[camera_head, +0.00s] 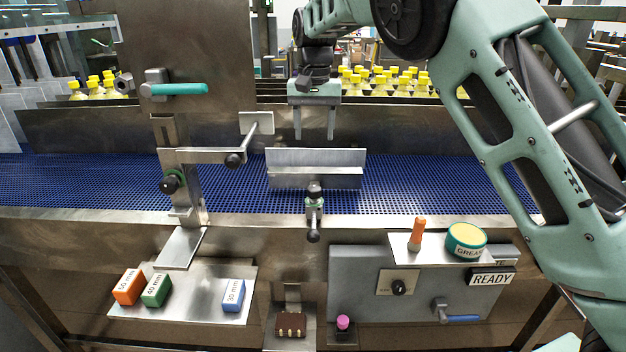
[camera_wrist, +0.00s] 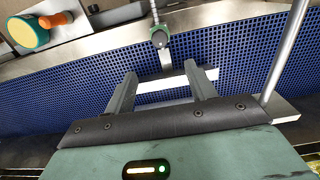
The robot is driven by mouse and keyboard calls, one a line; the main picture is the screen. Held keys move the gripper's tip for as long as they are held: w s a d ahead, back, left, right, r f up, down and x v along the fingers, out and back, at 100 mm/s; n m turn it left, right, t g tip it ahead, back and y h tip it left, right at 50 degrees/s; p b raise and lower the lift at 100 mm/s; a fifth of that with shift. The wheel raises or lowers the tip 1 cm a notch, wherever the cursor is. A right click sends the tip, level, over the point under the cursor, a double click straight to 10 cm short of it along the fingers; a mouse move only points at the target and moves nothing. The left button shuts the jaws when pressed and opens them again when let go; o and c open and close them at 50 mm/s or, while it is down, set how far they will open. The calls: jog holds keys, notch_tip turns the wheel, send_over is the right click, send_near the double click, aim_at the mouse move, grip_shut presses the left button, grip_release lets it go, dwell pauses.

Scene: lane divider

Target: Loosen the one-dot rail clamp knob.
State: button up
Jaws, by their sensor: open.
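My gripper (camera_head: 315,137) is open and empty above the belt, behind the metal lane divider (camera_head: 316,157). In the wrist view its fingers (camera_wrist: 160,72) are spread, with the divider (camera_wrist: 176,82) showing beneath and between them. A clamp with a green-ringed dark knob (camera_head: 314,188) stands at the divider's front, with a rod and black ball end towards me; the clamp (camera_wrist: 159,38) also shows beyond my fingertips. Another green-ringed black knob (camera_head: 170,183) is on the left post, and a black knob (camera_head: 234,160) ends a rod there. I cannot make out dots on any knob.
The blue belt (camera_head: 420,185) is clear to the right. A left shelf (camera_head: 190,300) holds orange, green and blue gauge blocks. A right shelf holds a grease tin (camera_head: 466,238) and an orange-handled tool (camera_head: 417,235). The left post and upright panel (camera_head: 185,45) are obstacles.

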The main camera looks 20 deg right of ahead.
aim_at(314, 188)
notch_tip(314, 188, down, 16)
jog(key=p, duration=0.3)
jog(key=shift+f, duration=0.15)
jog(key=c, duration=1)
jog(key=shift+o, duration=0.2)
jog(key=shift+n, duration=0.3)
